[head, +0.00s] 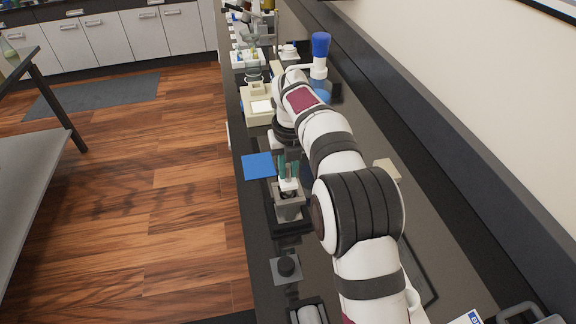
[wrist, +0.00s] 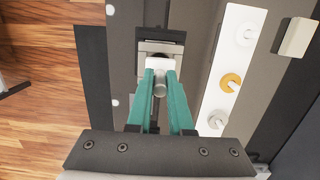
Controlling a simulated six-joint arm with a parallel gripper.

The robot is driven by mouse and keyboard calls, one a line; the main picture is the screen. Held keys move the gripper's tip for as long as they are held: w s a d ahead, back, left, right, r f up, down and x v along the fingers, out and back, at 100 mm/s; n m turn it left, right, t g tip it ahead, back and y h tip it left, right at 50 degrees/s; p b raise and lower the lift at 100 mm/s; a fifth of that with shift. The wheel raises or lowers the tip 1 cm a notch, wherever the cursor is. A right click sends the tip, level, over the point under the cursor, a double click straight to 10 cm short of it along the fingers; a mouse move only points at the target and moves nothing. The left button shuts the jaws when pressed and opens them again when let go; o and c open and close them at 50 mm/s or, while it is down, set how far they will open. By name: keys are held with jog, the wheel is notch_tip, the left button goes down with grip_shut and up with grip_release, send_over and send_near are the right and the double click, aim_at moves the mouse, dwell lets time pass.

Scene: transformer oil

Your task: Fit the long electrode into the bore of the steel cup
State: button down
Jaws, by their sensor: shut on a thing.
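My gripper (wrist: 160,88) has teal fingers and points down over the bench. It is shut on a slim grey metal rod with a rounded end, which looks like the long electrode (wrist: 159,88). A white piece (wrist: 159,63) shows at the fingertips. The gripper also shows in the head view (head: 288,172), above a grey metal block on a dark base. This block looks like the steel cup (head: 288,212), and its edge shows past the fingertips in the wrist view (wrist: 173,48). The bore and the electrode's lower end are hidden, so I cannot tell whether the electrode is inside.
A blue mat (head: 258,166) lies at the bench's left edge. My arm covers much of the bench.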

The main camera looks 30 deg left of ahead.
aim_at(288, 180)
jog(key=shift+f, duration=2.05)
jog(key=c, duration=0.7)
grip_release()
jog(key=shift+c, duration=0.2)
jog(key=shift+r, duration=0.1)
notch_tip(288, 180, up, 16)
jog(key=s+d, duration=0.1)
jog(key=shift+s+d+f, duration=0.15)
jog(key=shift+d+f, duration=0.05)
